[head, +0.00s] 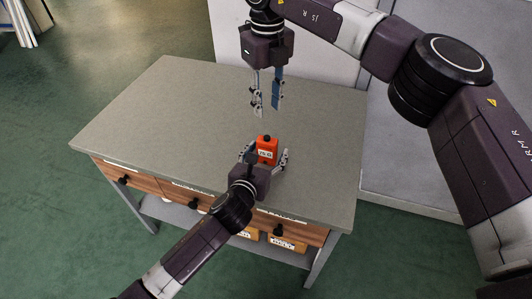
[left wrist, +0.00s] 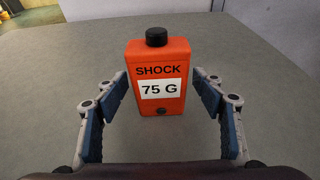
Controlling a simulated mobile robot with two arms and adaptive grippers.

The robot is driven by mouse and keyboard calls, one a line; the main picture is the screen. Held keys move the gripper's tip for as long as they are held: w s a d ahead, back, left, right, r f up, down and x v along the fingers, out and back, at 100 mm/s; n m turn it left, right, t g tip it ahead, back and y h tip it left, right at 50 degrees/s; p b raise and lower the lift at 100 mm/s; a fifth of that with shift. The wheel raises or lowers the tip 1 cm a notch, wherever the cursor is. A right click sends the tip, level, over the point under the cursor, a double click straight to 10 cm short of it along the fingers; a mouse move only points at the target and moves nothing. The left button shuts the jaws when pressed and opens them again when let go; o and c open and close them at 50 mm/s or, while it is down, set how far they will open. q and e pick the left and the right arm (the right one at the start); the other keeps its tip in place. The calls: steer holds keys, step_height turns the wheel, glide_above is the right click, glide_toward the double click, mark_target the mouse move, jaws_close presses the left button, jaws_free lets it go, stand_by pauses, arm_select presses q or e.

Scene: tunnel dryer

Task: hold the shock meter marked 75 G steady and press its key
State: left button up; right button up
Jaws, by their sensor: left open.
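The orange shock meter (head: 267,151) stands upright on the grey tabletop, with a black key on its top. In the left wrist view the shock meter (left wrist: 158,75) reads "SHOCK" and "75 G" on a white label. My left gripper (head: 266,157) is open, with one finger on each side of the meter. In the left wrist view gaps show between both fingers of the left gripper (left wrist: 163,95) and the meter. My right gripper (head: 267,112) points down above the table, beyond the meter; its two fingers are a little apart, with nothing seen between them.
The table (head: 150,110) has wooden drawers with black knobs along its front. Its top is otherwise clear. Yellow labelled bins (head: 287,243) sit on a shelf below. A pale grey block (head: 410,160) stands right of the table, and a white panel is behind.

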arm_select(q)
steer(key=shift+c, duration=0.6)
steer(key=c, duration=1.2)
arm_select(e)
jaws_close()
